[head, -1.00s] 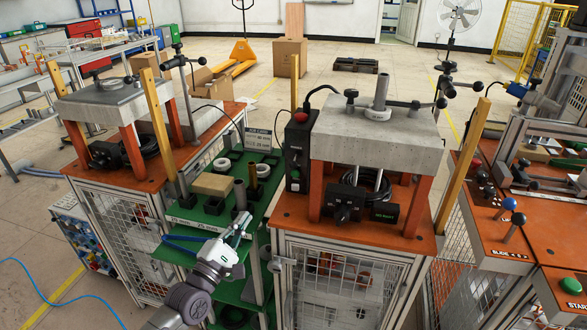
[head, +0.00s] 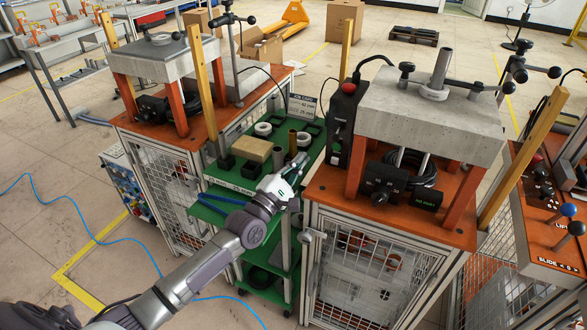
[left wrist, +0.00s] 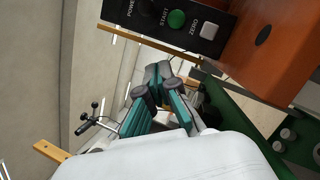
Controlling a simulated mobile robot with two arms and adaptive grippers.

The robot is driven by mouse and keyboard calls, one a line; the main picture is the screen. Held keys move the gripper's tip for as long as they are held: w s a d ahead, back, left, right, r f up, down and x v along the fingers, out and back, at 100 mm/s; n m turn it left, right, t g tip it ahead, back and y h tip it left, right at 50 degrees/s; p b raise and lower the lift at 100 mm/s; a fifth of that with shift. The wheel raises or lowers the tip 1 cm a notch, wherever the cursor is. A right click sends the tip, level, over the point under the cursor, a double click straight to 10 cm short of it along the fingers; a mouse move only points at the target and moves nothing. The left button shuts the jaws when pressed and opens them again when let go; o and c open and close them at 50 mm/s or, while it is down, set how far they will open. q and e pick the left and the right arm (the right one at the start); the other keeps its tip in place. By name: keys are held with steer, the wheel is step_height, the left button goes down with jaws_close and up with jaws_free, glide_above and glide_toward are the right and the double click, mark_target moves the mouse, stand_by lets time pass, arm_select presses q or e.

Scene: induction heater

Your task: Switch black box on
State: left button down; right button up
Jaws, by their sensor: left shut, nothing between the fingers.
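A tall black box (head: 342,128) with a red button on top stands on the left edge of the right orange bench. In the left wrist view the black box (left wrist: 188,24) shows "POWER", a green "START" button and a white "ZERO" button; its power control is cut off at the top. A smaller black box with a knob (head: 383,181) sits under the concrete block. My left gripper (head: 299,161) is shut and empty, left of and below the tall box, apart from it. My right gripper is out of view.
A green cart (head: 222,183) with a tan block (head: 251,149), rings and dark cylinders lies under and behind my left gripper. The concrete block (head: 435,105) on orange posts stands right of the tall box. A wooden post (head: 347,40) rises behind it.

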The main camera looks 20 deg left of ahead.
mark_target(333, 133)
arm_select(q)
steer(key=w+d+r+p, duration=0.1)
steer(key=w+d, duration=0.1)
steer(key=w+d+r+p, duration=0.1)
steer(key=w+r, duration=0.1)
steer(key=shift+d+r, duration=0.1)
steer(key=shift+d, duration=0.25)
steer(key=shift+s+d+r, duration=0.15)
steer(key=shift+d+r, duration=0.05)
steer(key=shift+d, duration=0.15)
